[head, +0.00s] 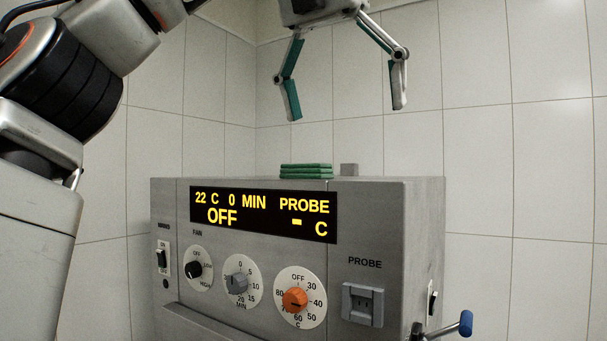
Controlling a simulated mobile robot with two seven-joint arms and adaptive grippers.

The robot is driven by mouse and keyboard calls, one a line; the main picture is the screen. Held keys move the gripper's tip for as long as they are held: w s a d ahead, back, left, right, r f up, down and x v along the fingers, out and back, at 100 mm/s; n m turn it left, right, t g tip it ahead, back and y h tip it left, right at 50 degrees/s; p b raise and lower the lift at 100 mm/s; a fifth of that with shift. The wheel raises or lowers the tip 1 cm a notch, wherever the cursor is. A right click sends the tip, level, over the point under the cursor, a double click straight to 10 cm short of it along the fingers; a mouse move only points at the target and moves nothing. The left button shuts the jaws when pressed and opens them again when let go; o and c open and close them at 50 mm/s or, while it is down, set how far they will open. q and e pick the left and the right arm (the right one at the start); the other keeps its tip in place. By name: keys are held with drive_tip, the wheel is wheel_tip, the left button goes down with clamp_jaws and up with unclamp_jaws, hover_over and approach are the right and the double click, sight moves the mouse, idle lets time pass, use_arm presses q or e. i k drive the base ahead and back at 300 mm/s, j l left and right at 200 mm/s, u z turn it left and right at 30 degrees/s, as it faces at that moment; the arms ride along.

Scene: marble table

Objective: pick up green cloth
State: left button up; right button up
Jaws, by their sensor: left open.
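The green cloth (306,170) is a small folded stack of flat layers. My left gripper (345,107) is above the machine, fingers pointing down and spread wide. It is open and empty, with clear air between its fingertips and the cloth. The cloth appears below and a little left of the middle between the fingertips. My right gripper does not show.
The machine's front has a lit display (263,214), several knobs and a probe socket (363,304). A blue-tipped handle (466,323) sticks out at lower right. Tiled walls (520,150) stand behind.

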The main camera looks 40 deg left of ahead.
sight(302, 171)
drive_tip(key=i+j, duration=0.35)
drive_tip(key=j, duration=0.3)
drive_tip(key=i+j, duration=0.2)
drive_tip(key=j, duration=0.1)
